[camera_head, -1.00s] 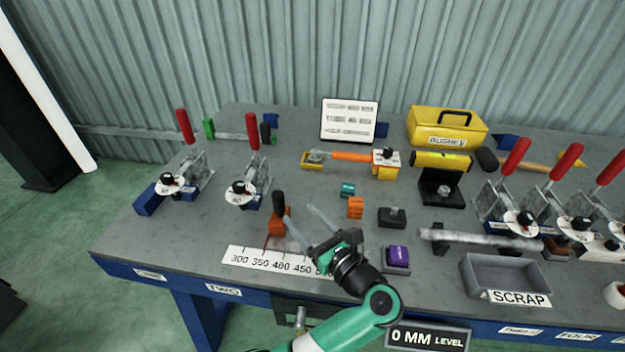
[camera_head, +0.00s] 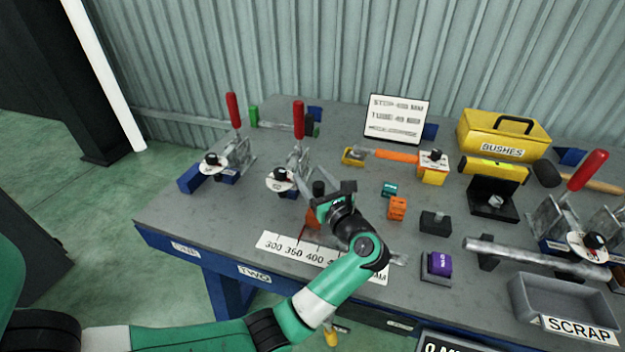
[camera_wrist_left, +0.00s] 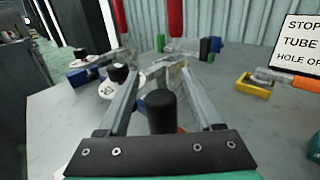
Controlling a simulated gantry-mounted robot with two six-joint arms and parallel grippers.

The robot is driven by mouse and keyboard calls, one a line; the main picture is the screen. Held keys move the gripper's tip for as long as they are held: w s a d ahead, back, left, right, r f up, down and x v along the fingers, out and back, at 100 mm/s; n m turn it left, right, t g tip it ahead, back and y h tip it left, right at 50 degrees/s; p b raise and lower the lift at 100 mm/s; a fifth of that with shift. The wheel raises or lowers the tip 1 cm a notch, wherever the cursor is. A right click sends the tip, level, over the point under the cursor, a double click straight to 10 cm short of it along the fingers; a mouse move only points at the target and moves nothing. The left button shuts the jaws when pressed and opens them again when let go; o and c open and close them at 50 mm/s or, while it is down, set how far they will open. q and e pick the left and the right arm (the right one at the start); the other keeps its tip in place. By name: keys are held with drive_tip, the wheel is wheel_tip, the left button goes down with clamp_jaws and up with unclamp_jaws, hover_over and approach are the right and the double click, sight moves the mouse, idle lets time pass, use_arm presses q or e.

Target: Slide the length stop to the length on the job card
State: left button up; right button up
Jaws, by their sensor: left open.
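The length stop is an orange block (camera_head: 312,216) with a black knob (camera_head: 319,188), standing behind the white length scale (camera_head: 290,246). A thin red pointer (camera_head: 302,234) runs from it to the scale, near the 350 mark. My left gripper (camera_head: 316,182) is open around the knob. In the left wrist view the black knob (camera_wrist_left: 162,112) stands between the two spread fingers, with no clear contact. My arm hides part of the block and the scale's high end. The job card (camera_head: 397,118) stands at the back; its lines start STOP and TUBE, but its numbers are unreadable.
Red-handled clamps (camera_head: 298,120) stand left of the stop, behind the scale. Small orange (camera_head: 397,207) and purple (camera_head: 438,264) blocks sit to the right. A metal tube (camera_head: 530,256) and a grey SCRAP tray (camera_head: 565,298) are further right.

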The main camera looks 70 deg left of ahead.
use_arm(q)
clamp_jaws()
idle(1.4)
